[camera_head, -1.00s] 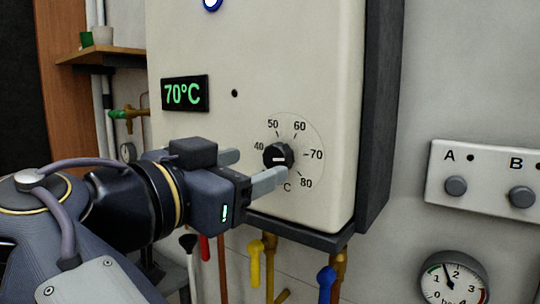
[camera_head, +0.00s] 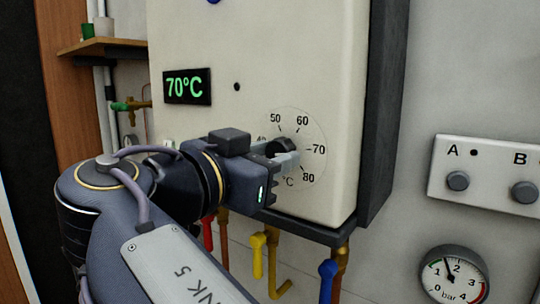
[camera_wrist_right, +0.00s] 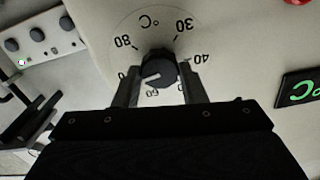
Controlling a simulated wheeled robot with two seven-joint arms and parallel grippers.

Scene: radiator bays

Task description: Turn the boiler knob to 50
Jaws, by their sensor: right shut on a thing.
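The boiler knob (camera_head: 281,146) is black and round, on a printed dial on the boiler front. In the wrist view the knob (camera_wrist_right: 160,68) sits between the two fingers, and its white mark points roughly toward the partly hidden 70. A green display (camera_head: 187,87) reads 70°C. My right gripper (camera_head: 286,156) is shut on the knob; its fingers (camera_wrist_right: 162,84) lie on either side of it in the wrist view. My left gripper is not in view.
The white boiler (camera_head: 300,50) fills the middle. Below it hang pipes with a yellow valve handle (camera_head: 257,262) and a blue one (camera_head: 327,280). To the right are a panel with buttons A and B (camera_head: 490,205) and a pressure gauge (camera_head: 454,277). A wooden shelf (camera_head: 100,47) is at upper left.

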